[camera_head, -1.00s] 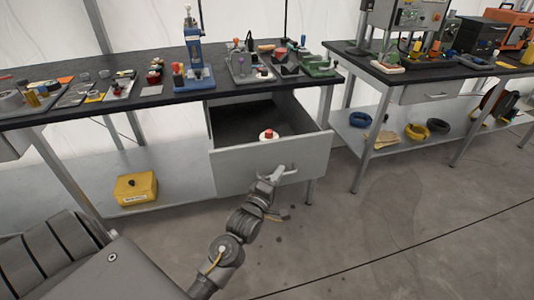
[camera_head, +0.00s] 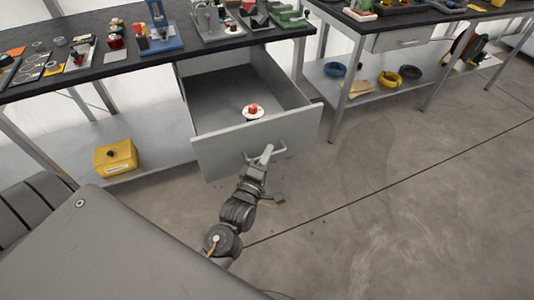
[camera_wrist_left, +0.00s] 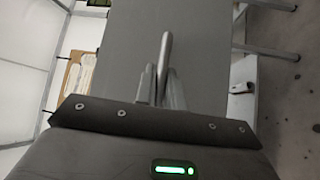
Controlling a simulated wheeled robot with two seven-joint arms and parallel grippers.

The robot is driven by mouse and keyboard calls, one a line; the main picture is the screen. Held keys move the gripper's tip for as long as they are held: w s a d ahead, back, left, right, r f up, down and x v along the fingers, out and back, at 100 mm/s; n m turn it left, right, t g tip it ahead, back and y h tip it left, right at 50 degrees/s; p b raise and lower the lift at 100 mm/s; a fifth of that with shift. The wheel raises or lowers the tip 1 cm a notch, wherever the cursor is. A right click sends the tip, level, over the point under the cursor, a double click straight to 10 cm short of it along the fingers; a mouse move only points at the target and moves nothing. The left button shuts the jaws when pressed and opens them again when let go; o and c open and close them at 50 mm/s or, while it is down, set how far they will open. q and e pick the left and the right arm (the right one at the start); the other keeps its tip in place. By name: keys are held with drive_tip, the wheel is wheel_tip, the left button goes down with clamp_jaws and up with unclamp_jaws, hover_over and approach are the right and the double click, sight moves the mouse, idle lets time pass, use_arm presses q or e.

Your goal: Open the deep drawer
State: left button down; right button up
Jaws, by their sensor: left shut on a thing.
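The deep drawer (camera_head: 217,160) is a grey box under the left workbench, and it stands pulled well out. Its inside floor shows in the head view. A white round piece with a red top (camera_head: 253,111) shows at the drawer, near its front panel. My left gripper (camera_head: 263,158) is at the front panel, shut on the drawer's handle (camera_head: 281,147). In the left wrist view the handle (camera_wrist_left: 165,55) stands upright between the fingers, against the grey panel. My right gripper is not in view.
The left bench top (camera_head: 90,69) carries several tools and small parts. A yellow box (camera_head: 116,156) sits on its lower shelf. A second bench (camera_head: 385,22) with a closed drawer (camera_head: 405,40) stands at the right. The concrete floor (camera_head: 400,210) in front is clear.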

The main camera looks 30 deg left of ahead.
use_arm(q)
drive_tip(key=c, duration=1.5)
unclamp_jaws()
